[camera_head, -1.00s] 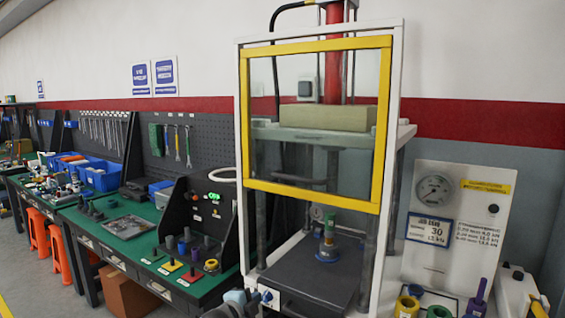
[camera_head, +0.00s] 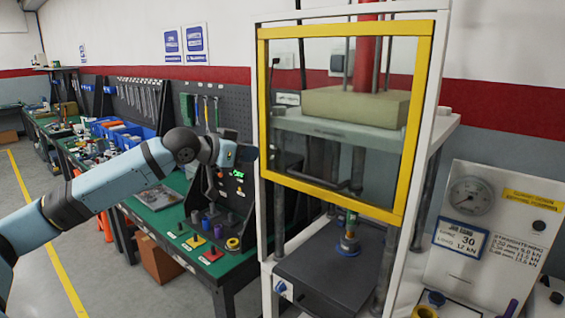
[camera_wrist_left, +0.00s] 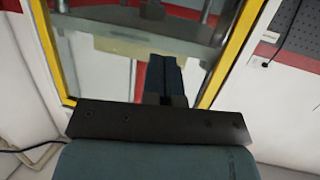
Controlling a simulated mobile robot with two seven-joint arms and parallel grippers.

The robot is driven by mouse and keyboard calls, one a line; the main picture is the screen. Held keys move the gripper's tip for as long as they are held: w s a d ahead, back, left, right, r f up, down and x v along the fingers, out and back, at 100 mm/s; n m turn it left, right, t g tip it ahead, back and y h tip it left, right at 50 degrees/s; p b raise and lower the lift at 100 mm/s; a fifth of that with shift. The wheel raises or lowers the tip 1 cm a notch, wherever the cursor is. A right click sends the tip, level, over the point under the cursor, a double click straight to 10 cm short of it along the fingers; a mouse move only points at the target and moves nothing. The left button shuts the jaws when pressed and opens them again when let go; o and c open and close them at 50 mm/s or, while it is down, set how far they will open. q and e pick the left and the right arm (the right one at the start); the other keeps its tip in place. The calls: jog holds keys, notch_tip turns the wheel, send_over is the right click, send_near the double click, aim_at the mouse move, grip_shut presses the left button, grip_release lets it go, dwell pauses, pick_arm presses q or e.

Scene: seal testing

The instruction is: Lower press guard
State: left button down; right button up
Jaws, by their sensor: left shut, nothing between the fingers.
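The press guard is a clear pane in a yellow frame (camera_head: 330,197). It sits high on the white press stand, and the space below its bottom bar is open. Under it, a small green and blue stack (camera_head: 348,236) stands on the dark press bed (camera_head: 325,272). My left gripper (camera_head: 232,152) is beside the guard's left edge; contact cannot be told. In the left wrist view, the dark fingers (camera_wrist_left: 165,78) are together and empty, in front of the pane, with the yellow frame (camera_wrist_left: 50,50) at left. My right gripper is out of view.
A gauge panel (camera_head: 485,215) stands right of the press. A green bench (camera_head: 155,215) with a dark control box (camera_head: 232,190) and small coloured parts is on the left. Blue bins (camera_head: 125,133) stand farther back. Free floor lies at far left.

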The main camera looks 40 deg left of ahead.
pick_arm(q)
jog(key=f+p+x, duration=0.2)
jog(key=p+x, duration=0.2)
jog(key=x, duration=0.7)
jog(key=shift+s+f, duration=0.3)
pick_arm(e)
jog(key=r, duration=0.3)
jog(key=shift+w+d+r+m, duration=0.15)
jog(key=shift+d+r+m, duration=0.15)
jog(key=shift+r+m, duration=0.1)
pick_arm(q)
jog(key=shift+a, duration=0.1)
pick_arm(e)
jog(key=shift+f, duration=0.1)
pick_arm(q)
notch_tip(320, 180, down, 31)
jog(key=b, duration=1.2)
jog(key=shift+r+b, duration=0.2)
jog(key=shift+b, duration=0.1)
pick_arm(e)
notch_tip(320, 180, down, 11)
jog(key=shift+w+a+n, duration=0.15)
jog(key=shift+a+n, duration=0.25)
pick_arm(q)
jog(key=shift+s+r, duration=0.1)
jog(key=shift+r, duration=0.05)
